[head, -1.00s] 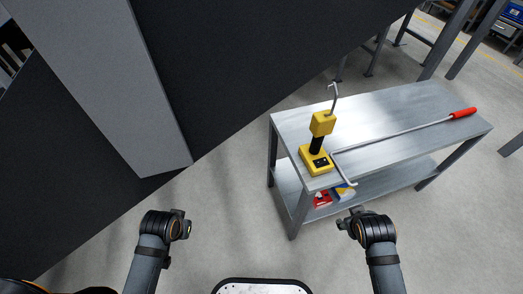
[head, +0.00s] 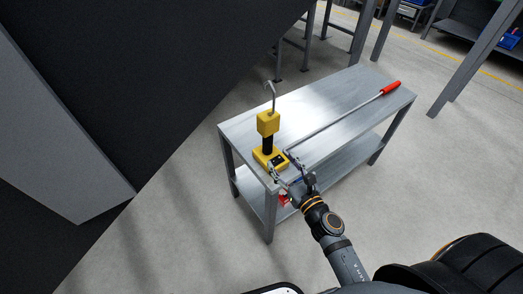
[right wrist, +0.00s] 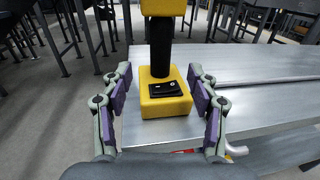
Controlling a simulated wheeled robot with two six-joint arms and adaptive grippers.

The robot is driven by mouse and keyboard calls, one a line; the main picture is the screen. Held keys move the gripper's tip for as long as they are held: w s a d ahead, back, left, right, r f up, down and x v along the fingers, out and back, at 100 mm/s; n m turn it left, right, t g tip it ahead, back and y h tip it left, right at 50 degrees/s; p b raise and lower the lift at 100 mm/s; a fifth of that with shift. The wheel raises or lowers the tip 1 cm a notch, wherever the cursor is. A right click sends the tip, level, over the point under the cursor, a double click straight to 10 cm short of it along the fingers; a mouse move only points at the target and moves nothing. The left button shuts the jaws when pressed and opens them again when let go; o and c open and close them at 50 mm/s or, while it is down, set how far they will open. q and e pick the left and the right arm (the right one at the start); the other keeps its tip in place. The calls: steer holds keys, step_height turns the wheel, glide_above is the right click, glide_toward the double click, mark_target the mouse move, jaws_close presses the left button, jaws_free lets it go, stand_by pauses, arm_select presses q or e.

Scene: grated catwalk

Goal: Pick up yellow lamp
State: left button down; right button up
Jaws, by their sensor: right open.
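The yellow lamp (head: 267,124) stands upright on the near left corner of the metal bench. It has a square yellow base, a black stem, a yellow head and a thin hook on top. My right gripper (head: 286,169) is open at the near edge of the base. In the right wrist view the lamp's base (right wrist: 163,95) shows ahead, framed between the two open fingers (right wrist: 160,95), with the lamp head cut off at the top. I see no finger closed on it. My left gripper is not in view.
The metal bench (head: 345,105) has a lower shelf. A long metal rod with a red handle (head: 391,88) lies across its top, its bent end near the lamp. A red item (head: 284,201) shows below the bench top. A dark wall (head: 130,80) rises at left.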

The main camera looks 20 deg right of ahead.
mark_target(270, 143)
steer(key=w, duration=0.1)
steer(key=w+p, duration=0.1)
steer(key=w, duration=0.1)
steer(key=w+a+p, duration=0.1)
steer(key=w, duration=0.1)
steer(key=shift+r, duration=0.15)
steer(key=shift+w, duration=0.15)
steer(key=w, duration=0.1)
steer(key=w+p, duration=0.1)
steer(key=w, duration=0.1)
steer(key=w+a, duration=0.1)
steer(key=w, duration=0.1)
steer(key=shift+w+r, duration=0.1)
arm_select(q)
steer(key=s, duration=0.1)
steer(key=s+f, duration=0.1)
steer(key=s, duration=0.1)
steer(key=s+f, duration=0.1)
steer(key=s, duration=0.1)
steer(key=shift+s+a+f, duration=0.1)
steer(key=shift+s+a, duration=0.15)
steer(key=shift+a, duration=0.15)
arm_select(e)
steer(key=shift+r, duration=0.1)
jaws_close()
